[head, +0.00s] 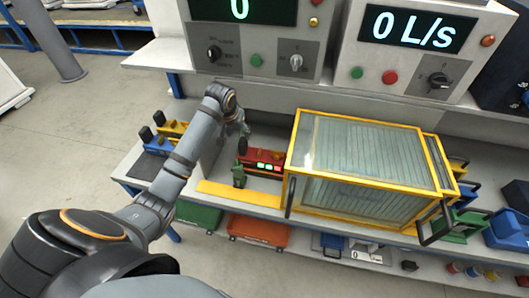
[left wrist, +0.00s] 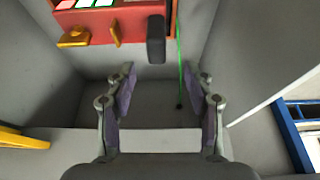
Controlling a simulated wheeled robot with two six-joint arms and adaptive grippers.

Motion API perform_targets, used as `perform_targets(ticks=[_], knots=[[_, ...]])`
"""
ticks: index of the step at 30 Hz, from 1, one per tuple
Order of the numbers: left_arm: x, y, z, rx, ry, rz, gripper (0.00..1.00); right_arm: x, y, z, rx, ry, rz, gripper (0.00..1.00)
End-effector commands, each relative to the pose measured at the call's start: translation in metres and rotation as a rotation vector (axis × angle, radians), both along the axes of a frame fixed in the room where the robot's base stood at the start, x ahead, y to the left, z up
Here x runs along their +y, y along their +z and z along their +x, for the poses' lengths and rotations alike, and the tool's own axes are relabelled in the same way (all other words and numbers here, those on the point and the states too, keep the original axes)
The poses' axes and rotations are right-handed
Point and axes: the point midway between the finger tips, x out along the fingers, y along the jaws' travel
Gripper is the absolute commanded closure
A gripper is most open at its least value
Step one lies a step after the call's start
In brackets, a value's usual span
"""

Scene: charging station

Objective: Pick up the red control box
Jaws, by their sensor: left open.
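The red control box (head: 265,158) sits in a grey bay of the workbench, left of a yellow-framed glass case. It has lit green and pale buttons on its face. In the left wrist view the red box (left wrist: 105,24) is at the top edge, with yellow knobs, a black upright handle (left wrist: 155,40) and a green cable beside it. My left gripper (head: 240,126) is above and at the left end of the box. In the left wrist view my left gripper (left wrist: 166,76) is open, with nothing between its fingers and the handle beyond the fingertips. My right gripper is not in view.
The glass case (head: 365,150) stands close on the right. A yellow strip (head: 240,193) edges the bay's front. Blue and yellow devices (head: 155,140) stand to the left. Control panels (head: 410,45) rise behind. Green and orange bins (head: 258,229) sit on the lower shelf.

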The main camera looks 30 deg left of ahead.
Motion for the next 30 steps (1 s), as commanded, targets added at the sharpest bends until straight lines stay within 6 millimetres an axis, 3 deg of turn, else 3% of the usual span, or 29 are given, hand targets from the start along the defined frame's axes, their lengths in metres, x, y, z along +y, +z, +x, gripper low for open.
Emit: perform_targets(ticks=[10,16,20,24,30], knots=[[0.003,-0.046,0.017,0.002,0.0,-0.001,0.47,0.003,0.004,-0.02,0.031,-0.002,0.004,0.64],[0.003,-0.053,0.019,0.002,-0.001,0.0,0.47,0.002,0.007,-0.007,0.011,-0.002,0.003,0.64],[0.0,-0.073,0.026,0.005,0.0,-0.002,0.47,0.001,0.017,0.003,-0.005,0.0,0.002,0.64],[0.001,-0.093,0.033,0.002,0.0,0.0,0.47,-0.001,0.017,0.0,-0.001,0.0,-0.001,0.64],[0.002,-0.099,0.035,0.0,-0.002,0.002,0.47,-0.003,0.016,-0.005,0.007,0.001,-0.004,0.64]])
